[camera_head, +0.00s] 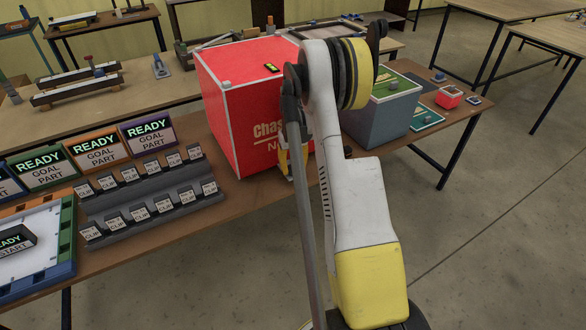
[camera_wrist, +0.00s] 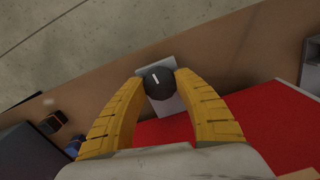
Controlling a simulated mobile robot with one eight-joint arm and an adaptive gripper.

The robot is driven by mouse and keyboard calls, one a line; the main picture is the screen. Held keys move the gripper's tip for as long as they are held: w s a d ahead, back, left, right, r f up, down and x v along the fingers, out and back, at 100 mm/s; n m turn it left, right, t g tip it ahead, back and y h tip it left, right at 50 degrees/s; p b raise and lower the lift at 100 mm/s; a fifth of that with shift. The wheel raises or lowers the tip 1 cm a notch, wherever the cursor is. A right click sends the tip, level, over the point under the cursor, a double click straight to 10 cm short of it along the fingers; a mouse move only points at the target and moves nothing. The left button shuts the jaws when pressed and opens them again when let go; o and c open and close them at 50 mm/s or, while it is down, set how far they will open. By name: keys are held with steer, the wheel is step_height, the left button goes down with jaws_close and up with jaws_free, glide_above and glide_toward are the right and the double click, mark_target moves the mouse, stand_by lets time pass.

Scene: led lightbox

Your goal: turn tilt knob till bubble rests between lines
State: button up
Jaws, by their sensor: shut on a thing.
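The tilt knob (camera_wrist: 158,85) is round and dark with a white pointer mark, on a pale grey plate (camera_wrist: 170,62) in the wrist view. My gripper (camera_wrist: 160,82) has its yellow fingers shut on the knob, one on each side. In the head view my gripper (camera_head: 290,160) is low at the red box's front, mostly hidden behind my arm. The knob is hidden there. A small dark level with a yellow-green vial (camera_head: 272,68) lies on top of the red box (camera_head: 245,110). Its bubble and lines are too small to make out.
A grey box (camera_head: 378,122) stands right of the red box. Racks of clip tiles (camera_head: 150,195) and READY signs (camera_head: 95,150) stand to the left on the brown table (camera_head: 235,200). The floor in front is clear.

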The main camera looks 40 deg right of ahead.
mark_target(293, 168)
steer(key=n, duration=0.6)
steer(key=shift+n, duration=0.4)
stand_by(0.4)
steer(key=o, duration=1.2)
steer(key=shift+r, duration=0.1)
step_height(293, 168, up, 12)
steer(key=shift+d, duration=0.1)
